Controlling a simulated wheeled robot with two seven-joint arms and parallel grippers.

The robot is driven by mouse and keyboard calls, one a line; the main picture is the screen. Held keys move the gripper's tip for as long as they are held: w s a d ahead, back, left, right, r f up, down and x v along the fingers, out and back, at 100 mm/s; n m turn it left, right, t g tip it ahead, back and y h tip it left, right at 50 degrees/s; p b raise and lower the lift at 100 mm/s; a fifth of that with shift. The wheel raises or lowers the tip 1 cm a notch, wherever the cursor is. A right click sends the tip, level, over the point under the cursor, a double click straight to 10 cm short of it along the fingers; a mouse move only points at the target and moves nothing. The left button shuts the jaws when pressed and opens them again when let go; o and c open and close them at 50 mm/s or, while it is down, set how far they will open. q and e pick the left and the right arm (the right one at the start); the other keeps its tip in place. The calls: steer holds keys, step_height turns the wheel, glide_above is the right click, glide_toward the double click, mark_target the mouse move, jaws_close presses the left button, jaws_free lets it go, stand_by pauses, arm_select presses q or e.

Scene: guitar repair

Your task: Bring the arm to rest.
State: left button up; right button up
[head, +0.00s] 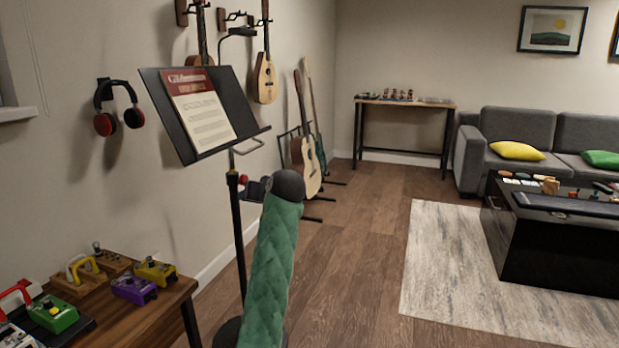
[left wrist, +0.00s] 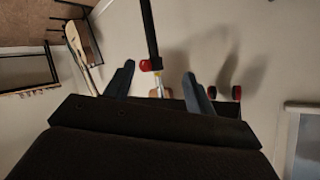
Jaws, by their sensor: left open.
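My left arm rises in a green quilted sleeve from the bottom of the head view, bent at a dark joint. My left gripper (head: 254,188) is the dark part just left of that joint, partly hidden. In the left wrist view its two blue-grey fingers (left wrist: 158,88) stand apart, with nothing held between them. A black music stand (head: 238,230) with a tilted sheet on its desk stands beside the gripper. Its pole and red knob (left wrist: 151,65) appear between the fingers in the left wrist view; I cannot tell the distance.
A wooden bench (head: 160,318) with several effect pedals is at lower left. Red-and-black headphones (head: 119,107) hang on the wall. Guitars (head: 308,160) stand behind the music stand. A black coffee table (head: 555,250) and sofa (head: 470,150) are at right. The wooden floor between is clear.

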steer(key=s+d+f+g+h+p, duration=0.4)
steer(key=s+d+f+g+p, duration=0.4)
steer(key=s+g+p, duration=0.3)
arm_select(q)
steer(key=s+f+m+g+h+p, duration=0.1)
steer(key=s+p, duration=0.5)
steer(key=s, duration=1.3)
steer(key=s+f+m+g+h+p, duration=0.2)
steer(key=s+f+g+h+p, duration=0.2)
steer(key=s, duration=1.6)
steer(key=s+f+m+g+h+p, duration=0.1)
steer(key=s+f+g+h+p, duration=0.2)
steer(key=s+f+p, duration=0.6)
steer(key=s+d+h+p, duration=0.1)
steer(key=s, duration=1)
steer(key=shift+f+m, duration=0.15)
steer(key=shift+m, duration=0.15)
arm_select(e)
steer(key=s+d+r+m+g+h, duration=0.1)
steer(key=s+d+r, duration=0.3)
steer(key=s+r, duration=0.5)
step_height(320, 180, up, 2)
steer(key=shift+s+d+r+m+g, duration=0.25)
steer(key=shift+s+m+g, duration=0.15)
steer(key=shift+g, duration=0.3)
arm_select(q)
steer(key=shift+s, duration=0.15)
